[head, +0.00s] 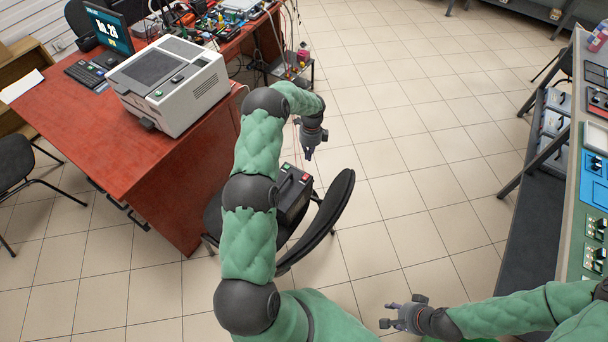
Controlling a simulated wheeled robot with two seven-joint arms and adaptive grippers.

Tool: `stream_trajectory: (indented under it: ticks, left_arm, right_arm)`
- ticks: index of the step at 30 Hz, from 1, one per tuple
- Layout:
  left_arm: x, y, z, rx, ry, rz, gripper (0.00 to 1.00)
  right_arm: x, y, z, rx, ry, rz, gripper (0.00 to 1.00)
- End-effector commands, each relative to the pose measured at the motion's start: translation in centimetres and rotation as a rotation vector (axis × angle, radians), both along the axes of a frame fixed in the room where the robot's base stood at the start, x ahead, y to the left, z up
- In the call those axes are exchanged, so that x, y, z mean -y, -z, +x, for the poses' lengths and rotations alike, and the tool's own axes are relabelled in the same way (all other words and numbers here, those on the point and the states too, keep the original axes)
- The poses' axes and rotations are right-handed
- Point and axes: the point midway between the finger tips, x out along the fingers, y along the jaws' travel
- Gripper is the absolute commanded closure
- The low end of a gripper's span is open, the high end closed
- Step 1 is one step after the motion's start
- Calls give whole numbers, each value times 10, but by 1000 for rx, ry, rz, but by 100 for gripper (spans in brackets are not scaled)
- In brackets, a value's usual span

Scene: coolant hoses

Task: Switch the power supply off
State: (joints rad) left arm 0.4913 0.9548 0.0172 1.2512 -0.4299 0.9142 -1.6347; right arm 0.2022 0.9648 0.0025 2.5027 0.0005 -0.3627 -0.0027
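A dark box (293,194) with a red and a green patch on its top sits on the seat of a black chair; it may be the power supply, but I cannot read any label. My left arm hides part of it. My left gripper (309,156) hangs in the air, just above and beyond the box in the picture, pointing down. Its fingers come to a single narrow tip and look shut and empty. My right gripper (385,315) is at the lower right, over the floor, with its fingers apart and empty.
The chair's backrest (326,218) rises right of the box. A red desk (95,135) at left bears a white-grey machine (172,82), a keyboard (86,73) and a monitor (108,28). A workbench (572,200) stands far right. The tiled floor (420,170) between is clear.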

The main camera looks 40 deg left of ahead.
Motion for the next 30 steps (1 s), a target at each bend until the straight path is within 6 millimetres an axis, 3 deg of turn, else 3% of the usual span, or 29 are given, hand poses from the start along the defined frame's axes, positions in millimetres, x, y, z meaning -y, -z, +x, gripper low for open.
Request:
stream_trajectory:
  ticks: [1,4,20,30]
  left_arm:
    - [-5,7,1,-2,11,5,100]
    - [-10,8,2,-5,28,10,100]
    - [-12,13,1,-8,34,11,100]
    - [-10,68,-7,-10,33,10,100]
  right_arm:
    - [0,10,0,0,0,0,60]
    - [0,15,0,0,0,0,60]
    - [0,15,0,0,0,0,60]
    - [0,25,0,0,0,0,60]
